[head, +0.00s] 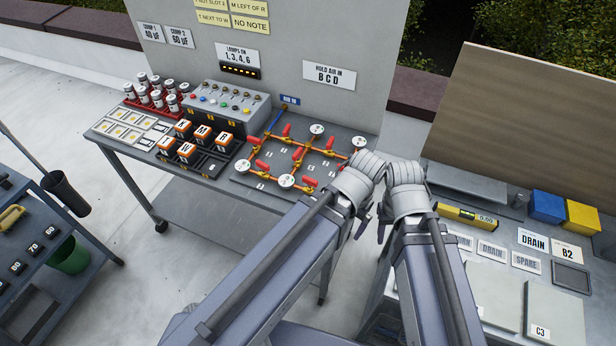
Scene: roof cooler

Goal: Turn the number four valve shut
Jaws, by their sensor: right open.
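The valve panel (240,178) lies on the table at the centre, with orange pipes, several red valve handles (262,165) and white round gauges (286,181). The handles point in differing directions. Small number tags lie by the valves, too small to read surely, so I cannot tell which is number four. My right gripper (385,217) is right of the panel, open, apart from the valves. My left arm's wrist (350,190) is at the panel's right front corner and hides part of it.
A sign reading "HOLD AIR IN B C D" (329,75) is on the back board. Left of the panel are labelled orange-and-white blocks (186,150), a lamp box (228,101) and a red rack of cans (150,104). A second bench (500,255) stands at the right.

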